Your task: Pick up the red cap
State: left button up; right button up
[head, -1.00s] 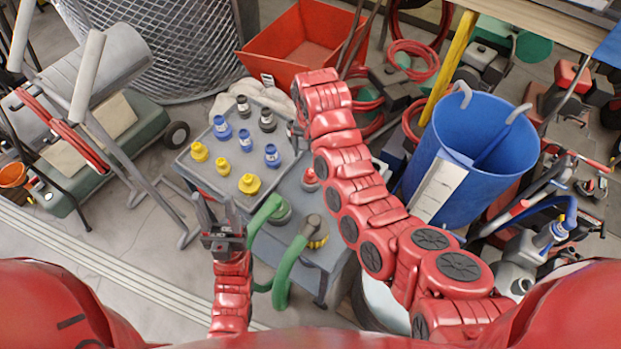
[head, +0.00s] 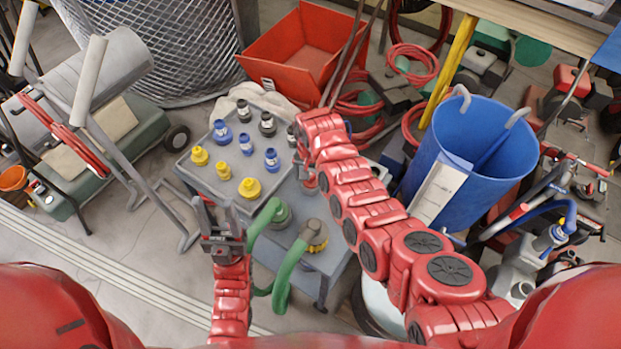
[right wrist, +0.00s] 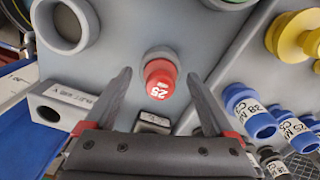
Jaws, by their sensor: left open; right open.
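The red cap (right wrist: 160,80), with white marking on it, stands on the grey cart top in the right wrist view. My right gripper (right wrist: 161,75) is open, its two fingers on either side of the cap in the picture, with clear gaps and no visible contact. In the head view my right arm covers most of that spot, and I cannot make out the cap clearly. My left gripper (head: 214,207) is open and empty at the near left edge of the cart.
The grey cart (head: 205,178) holds several yellow, blue and dark caps. A green hose (head: 282,272) arches at its near side. In the right wrist view a pale block with a hole (right wrist: 57,108) and a grey ring (right wrist: 65,24) lie left of the red cap.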

jog(key=shift+f, duration=0.15)
grip_shut()
dwell(0.4)
